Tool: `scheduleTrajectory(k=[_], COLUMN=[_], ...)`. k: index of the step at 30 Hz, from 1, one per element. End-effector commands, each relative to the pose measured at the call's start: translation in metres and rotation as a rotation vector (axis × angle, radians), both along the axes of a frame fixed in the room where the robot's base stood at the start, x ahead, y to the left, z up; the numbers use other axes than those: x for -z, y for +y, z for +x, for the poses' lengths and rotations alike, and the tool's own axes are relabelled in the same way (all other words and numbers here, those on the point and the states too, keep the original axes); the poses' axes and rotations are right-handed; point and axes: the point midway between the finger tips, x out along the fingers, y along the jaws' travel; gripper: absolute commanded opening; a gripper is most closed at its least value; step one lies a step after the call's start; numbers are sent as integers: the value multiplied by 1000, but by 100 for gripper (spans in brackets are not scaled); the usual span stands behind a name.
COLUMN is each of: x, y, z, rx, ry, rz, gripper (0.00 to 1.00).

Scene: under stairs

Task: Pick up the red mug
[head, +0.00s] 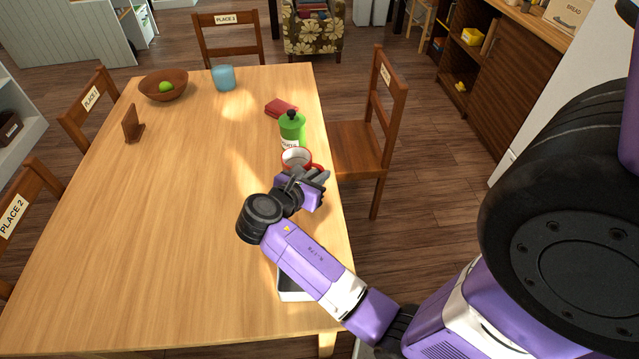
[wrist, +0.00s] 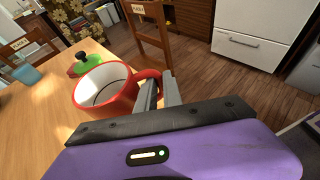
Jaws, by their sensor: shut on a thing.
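The red mug (head: 296,156) with a white inside is near the right edge of the wooden table, upright, just in front of a green bottle. My gripper (head: 318,175) is at the mug's near right side, shut on its handle. In the wrist view the mug (wrist: 104,92) looks large, and the fingers of my gripper (wrist: 160,95) are at its red handle. The fingers hide part of the handle. I cannot tell whether the mug's base touches the table.
The green bottle (head: 292,130) with a black cap stands close behind the mug. A dark red folded item (head: 281,108), a blue cup (head: 224,77) and a brown bowl (head: 164,88) lie farther back. A chair (head: 365,140) stands at the right edge. The table's left middle is clear.

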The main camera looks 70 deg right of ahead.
Motion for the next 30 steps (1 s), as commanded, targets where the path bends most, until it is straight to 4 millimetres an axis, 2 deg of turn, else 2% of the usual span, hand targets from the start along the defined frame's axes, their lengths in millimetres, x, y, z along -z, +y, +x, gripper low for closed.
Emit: scheduleTrajectory(k=[3,12,21,30], x=[-17,-49,-69,-79], y=[-1,-1,-1,-1], z=[0,1,0,0], rx=[1,0,1,1], ry=[-4,-5,-1,-2], rz=[-3,-3,-2,-3], gripper=[0,0,0,0])
